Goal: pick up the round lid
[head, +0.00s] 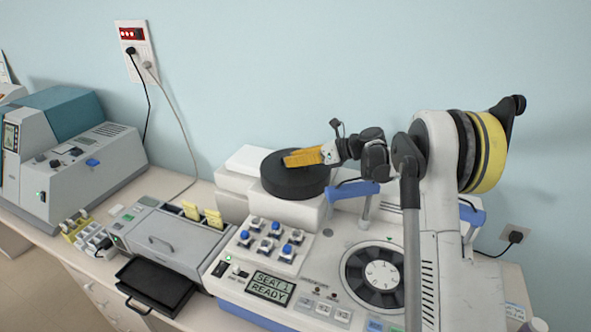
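The round lid, seen as a thick black disc (285,187), lies flat on a white block behind the staining machine. My gripper (322,154) is at the lid's upper right side, reaching in from the right. A flat orange-yellow piece (303,158) extends from the gripper's end over the lid's top. I cannot tell whether this piece is a finger or something held, or whether it touches the lid. The finger gap is too small to make out.
Blue and white knobs (268,246) stand before the lid. A grey device (165,240) and black tray (155,285) are left. The wall is close behind.

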